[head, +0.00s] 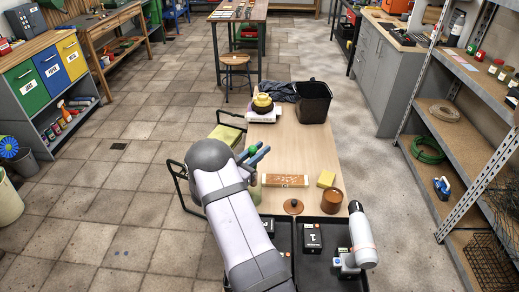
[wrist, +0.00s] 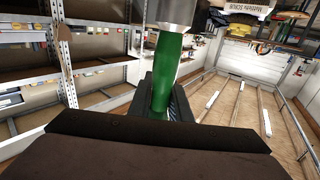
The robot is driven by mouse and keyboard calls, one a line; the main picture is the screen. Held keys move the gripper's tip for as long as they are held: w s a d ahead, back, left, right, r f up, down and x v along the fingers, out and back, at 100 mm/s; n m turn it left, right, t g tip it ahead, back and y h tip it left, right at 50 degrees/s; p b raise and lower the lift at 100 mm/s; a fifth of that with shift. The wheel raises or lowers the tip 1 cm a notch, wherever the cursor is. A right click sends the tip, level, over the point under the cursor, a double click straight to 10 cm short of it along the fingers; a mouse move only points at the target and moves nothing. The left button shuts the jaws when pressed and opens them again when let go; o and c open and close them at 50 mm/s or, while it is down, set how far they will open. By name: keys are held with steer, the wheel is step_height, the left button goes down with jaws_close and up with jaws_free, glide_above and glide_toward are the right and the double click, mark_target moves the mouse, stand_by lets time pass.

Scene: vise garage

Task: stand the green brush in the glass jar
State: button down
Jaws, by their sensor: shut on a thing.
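In the wrist view the green brush (wrist: 165,72) stands between the dark fingers of my gripper (wrist: 163,98). My gripper is shut on its smooth green handle, and a grey metal part (wrist: 176,12) shows at the top of the view. In the head view I cannot clearly make out my gripper behind my arm. Blue and green handles (head: 256,155) stick up just right of my arm, beside the bench top. A pale greenish patch (head: 254,192) below them may be the glass jar, mostly hidden by my arm.
Black trays with a black box (head: 312,238) lie nearer. The bench middle is clear.

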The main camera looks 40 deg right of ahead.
steer(key=shift+f+b, duration=2)
steer(key=shift+f, duration=0.75)
steer(key=c, duration=1.6)
jaws_free()
steer(key=shift+o, duration=0.2)
steer(key=shift+a, duration=0.1)
steer(key=s+a+b, duration=0.1)
steer(key=a, duration=0.6)
steer(key=shift+b, duration=0.35)
steer(key=shift+s, duration=0.1)
